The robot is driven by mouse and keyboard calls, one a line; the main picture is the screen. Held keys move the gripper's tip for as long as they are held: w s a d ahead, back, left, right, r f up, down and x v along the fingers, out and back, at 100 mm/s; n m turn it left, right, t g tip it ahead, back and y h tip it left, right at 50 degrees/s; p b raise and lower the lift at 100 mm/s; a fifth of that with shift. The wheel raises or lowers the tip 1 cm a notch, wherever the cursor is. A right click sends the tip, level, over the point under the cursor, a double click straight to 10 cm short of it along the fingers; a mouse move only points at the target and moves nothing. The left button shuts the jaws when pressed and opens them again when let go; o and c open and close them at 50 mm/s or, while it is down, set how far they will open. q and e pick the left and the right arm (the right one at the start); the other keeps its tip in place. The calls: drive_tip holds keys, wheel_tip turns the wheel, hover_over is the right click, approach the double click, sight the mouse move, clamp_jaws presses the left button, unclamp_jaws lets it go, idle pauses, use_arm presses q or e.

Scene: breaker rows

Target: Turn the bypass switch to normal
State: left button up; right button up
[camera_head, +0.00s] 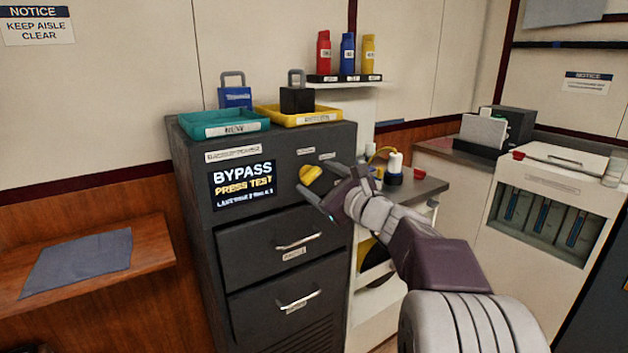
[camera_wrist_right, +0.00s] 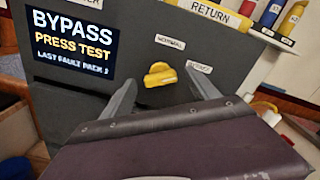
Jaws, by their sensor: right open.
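The bypass switch is a yellow knob (camera_head: 311,173) on the front of a dark grey cabinet (camera_head: 285,225). In the right wrist view the yellow knob (camera_wrist_right: 160,75) sits below a "NORMAL" label (camera_wrist_right: 170,42), with another label (camera_wrist_right: 199,67) to its right. The knob's narrow end appears to point to the right, towards that second label. My right gripper (camera_head: 317,192) is open in front of the cabinet. In the right wrist view its fingers (camera_wrist_right: 160,97) stand apart on either side of the knob, with nothing between them clearly touched. My left gripper is out of view.
A display (camera_head: 243,185) reading "BYPASS PRESS TEST" is left of the knob. A teal tray (camera_head: 222,130) and a yellow tray (camera_head: 318,119) with padlocks stand on top. Drawer handles (camera_head: 298,241) stick out below. A side counter (camera_head: 425,184) with small items stands to the right.

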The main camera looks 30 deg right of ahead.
drive_tip(key=shift+w+a, duration=0.1)
drive_tip(key=shift+w, duration=0.95)
drive_tip(key=c, duration=1.4)
drive_tip(key=shift+o, duration=0.2)
drive_tip(key=shift+f+n+b, duration=0.15)
drive_tip(key=shift+n+b, duration=0.25)
drive_tip(key=shift+b, duration=0.25)
drive_tip(key=n+b, duration=0.3)
drive_tip(key=b, duration=0.1)
drive_tip(key=n+b, duration=0.4)
drive_tip(key=shift+a+f, duration=0.1)
drive_tip(key=shift+f, duration=0.1)
drive_tip(key=shift+r+n+b, duration=0.1)
drive_tip(key=shift+n+b, duration=1.6)
drive_tip(key=shift+n, duration=0.4)
